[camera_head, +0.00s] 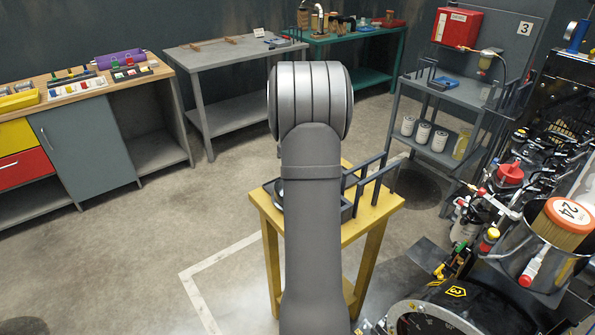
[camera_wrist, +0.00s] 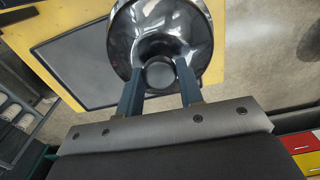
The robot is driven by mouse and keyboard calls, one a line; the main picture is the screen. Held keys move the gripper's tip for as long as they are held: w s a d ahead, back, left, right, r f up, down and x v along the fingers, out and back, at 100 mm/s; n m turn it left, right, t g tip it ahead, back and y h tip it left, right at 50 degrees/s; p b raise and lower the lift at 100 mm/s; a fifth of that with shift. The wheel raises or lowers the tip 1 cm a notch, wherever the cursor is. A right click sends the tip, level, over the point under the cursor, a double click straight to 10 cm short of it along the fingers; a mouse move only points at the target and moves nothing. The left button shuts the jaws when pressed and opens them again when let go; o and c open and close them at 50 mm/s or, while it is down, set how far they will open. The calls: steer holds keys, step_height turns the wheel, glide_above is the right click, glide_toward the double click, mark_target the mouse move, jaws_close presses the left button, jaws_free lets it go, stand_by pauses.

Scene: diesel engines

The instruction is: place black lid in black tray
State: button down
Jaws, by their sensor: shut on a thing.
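The black lid (camera_wrist: 130,40) is a glossy round disc with a raised knob in its middle. My gripper (camera_wrist: 160,72) has its two fingers on either side of the knob and is shut on it. The black tray (camera_wrist: 75,70) is a shallow dark rectangle on a yellow table, to the left of the lid in the wrist view. The lid overlaps the tray's right side in that view; its height above the tray is unclear. In the head view my arm covers the gripper and most of the tray (camera_head: 348,212).
The yellow table (camera_head: 388,207) carries dark upright prongs (camera_head: 370,180) at its right side in the head view. A grey shelf cart (camera_head: 462,95) stands behind it. The engine (camera_head: 470,310) is close at the right. Open floor lies to the left.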

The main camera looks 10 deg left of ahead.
steer(key=shift+f, duration=0.15)
steer(key=c, duration=1)
jaws_free()
steer(key=shift+f, duration=0.1)
steer(key=shift+o, duration=0.2)
step_height(320, 180, up, 12)
steer(key=shift+r, duration=0.2)
steer(key=shift+f, duration=0.1)
step_height(320, 180, down, 12)
steer(key=shift+f, duration=0.25)
steer(key=shift+r, duration=1.7)
